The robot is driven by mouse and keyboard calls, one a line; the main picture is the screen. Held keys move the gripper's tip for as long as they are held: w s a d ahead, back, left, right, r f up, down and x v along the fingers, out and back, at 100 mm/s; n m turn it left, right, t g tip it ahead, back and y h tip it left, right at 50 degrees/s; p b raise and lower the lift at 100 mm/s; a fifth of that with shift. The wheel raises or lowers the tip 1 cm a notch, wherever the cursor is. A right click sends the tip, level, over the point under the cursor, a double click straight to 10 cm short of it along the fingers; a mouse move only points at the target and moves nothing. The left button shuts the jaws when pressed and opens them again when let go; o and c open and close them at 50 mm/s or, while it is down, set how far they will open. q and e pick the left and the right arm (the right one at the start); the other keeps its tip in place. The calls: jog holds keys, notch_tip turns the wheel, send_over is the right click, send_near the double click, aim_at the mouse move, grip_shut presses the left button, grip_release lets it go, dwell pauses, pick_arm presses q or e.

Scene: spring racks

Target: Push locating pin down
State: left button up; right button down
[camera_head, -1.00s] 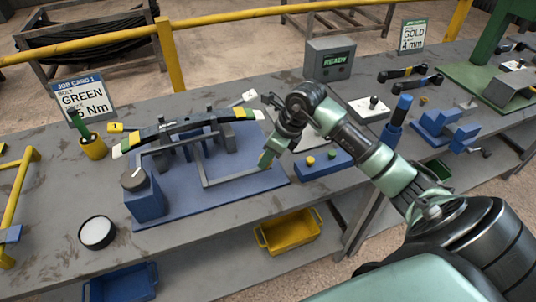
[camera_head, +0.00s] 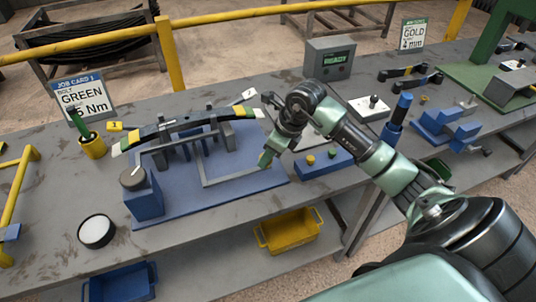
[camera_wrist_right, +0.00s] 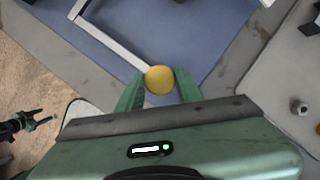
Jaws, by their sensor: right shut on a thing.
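A grey bent bar (camera_head: 230,179) runs low across the front of the blue fixture plate (camera_head: 180,209). It ends in a round yellow knob (camera_wrist_right: 160,79), seen in the right wrist view. My right gripper (camera_head: 265,159) is shut on this knob, with a green finger on each side. A dark curved leaf spring (camera_head: 185,127) with green, yellow and white ends lies across the fixture. A small pale upright piece near the spring's middle may be the locating pin, but I cannot tell.
A blue block with a grey dial (camera_head: 144,196) stands at the plate's left corner. A blue button box (camera_head: 322,166) is right of my gripper, and a display box (camera_head: 331,60) is behind. A yellow cup (camera_head: 92,147) and a white-topped round pad (camera_head: 96,231) stand left.

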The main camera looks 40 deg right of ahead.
notch_tip(320, 180, down, 4)
jog(key=shift+r+b, duration=0.15)
jog(key=shift+b, duration=1.05)
jog(key=shift+s+r, duration=0.15)
jog(key=c, duration=0.9)
grip_release()
jog(key=shift+c, duration=0.2)
jog(key=shift+r, duration=0.25)
jog(key=b+v, duration=0.1)
jog(key=v, duration=0.6)
